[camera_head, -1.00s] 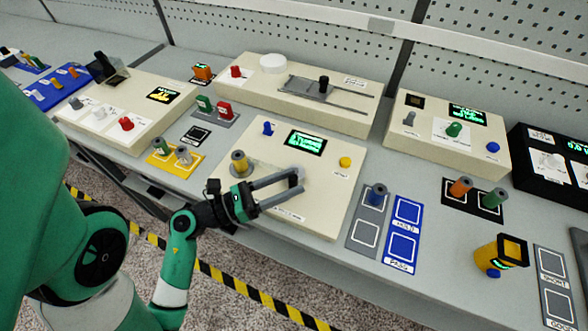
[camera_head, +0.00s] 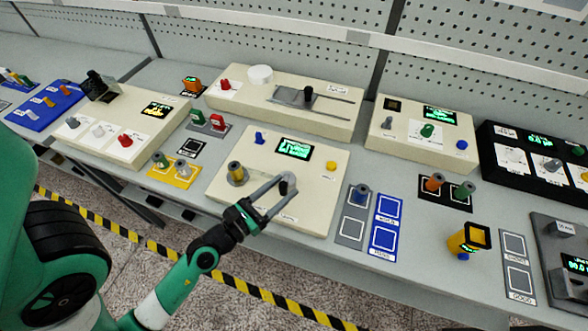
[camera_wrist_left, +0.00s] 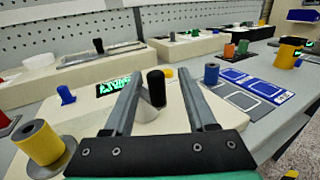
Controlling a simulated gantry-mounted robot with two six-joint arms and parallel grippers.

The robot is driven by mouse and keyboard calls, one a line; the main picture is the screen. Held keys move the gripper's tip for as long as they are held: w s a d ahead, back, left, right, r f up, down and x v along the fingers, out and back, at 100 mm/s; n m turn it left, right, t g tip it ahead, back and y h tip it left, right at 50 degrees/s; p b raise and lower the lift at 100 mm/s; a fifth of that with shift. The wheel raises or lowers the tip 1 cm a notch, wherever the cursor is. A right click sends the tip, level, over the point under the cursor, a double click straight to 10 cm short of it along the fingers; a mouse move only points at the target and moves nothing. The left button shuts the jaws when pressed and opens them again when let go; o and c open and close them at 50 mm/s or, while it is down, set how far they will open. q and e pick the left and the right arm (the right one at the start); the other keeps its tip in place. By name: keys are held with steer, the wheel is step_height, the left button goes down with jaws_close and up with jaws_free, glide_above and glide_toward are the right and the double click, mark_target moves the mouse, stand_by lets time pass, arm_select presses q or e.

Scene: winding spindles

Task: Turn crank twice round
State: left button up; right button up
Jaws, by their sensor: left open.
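The crank (camera_head: 288,186) is on the cream box (camera_head: 228,191) with the green display (camera_head: 295,148). In the left wrist view it has an upright black handle (camera_wrist_left: 156,88) on a pale grey arm (camera_wrist_left: 147,115). My left gripper (camera_head: 287,182) is open, with its two grey fingers on either side of the handle. In the left wrist view the gripper (camera_wrist_left: 158,90) shows gaps between the handle and both fingers. The fingers partly hide the crank in the head view. My right gripper is not in view.
The same box carries a yellow-grey spool (camera_head: 236,173) on the left, a blue knob (camera_head: 259,138) and a yellow button (camera_head: 331,166). A grey mat with a blue spool (camera_head: 361,193) and blue pads (camera_head: 386,222) lie to the right. A long slider box (camera_head: 330,118) stands behind.

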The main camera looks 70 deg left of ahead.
mark_target(294, 179)
arm_select(q)
steer(key=p+x, duration=0.1)
steer(key=x, duration=0.3)
steer(key=shift+w+a, duration=0.2)
steer(key=shift+w, duration=0.2)
jaws_close()
